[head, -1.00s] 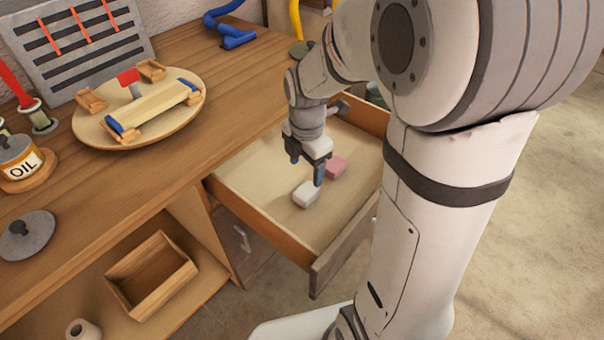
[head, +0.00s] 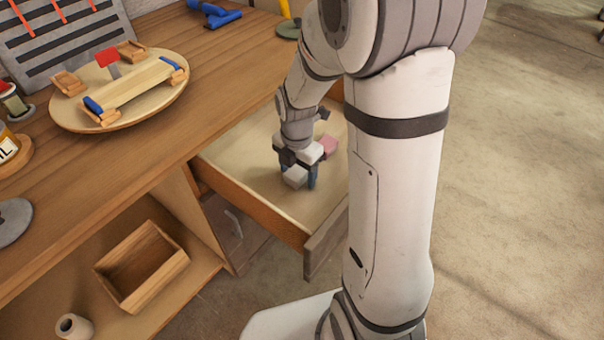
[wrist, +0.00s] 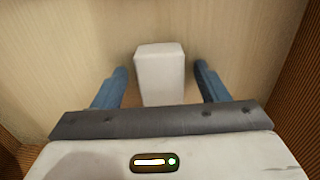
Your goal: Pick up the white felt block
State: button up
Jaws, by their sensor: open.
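The white felt block (head: 295,176) lies on the floor of the open drawer (head: 250,201). My gripper (head: 297,180) is over it, pointing down, with its blue fingers on either side of the block. In the wrist view the white block (wrist: 160,72) sits between the two open fingers of my gripper (wrist: 163,85), with a gap on each side. The lower part of the block is hidden behind the gripper body there. A pink block (head: 326,146) lies in the drawer beside my gripper, partly hidden by it.
The drawer's wooden walls close in around my gripper. The workbench top (head: 215,75) stands above and left, with a round board (head: 70,122) holding a clamped wooden piece. An empty wooden box (head: 141,267) sits on the shelf below.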

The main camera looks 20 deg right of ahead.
aim_at(298, 170)
jog(key=c, duration=1)
jog(key=shift+r, duration=0.15)
jog(key=shift+c, duration=0.2)
notch_tip(298, 170, up, 10)
jog(key=shift+f+p, duration=0.1)
jog(key=shift+p, duration=1.1)
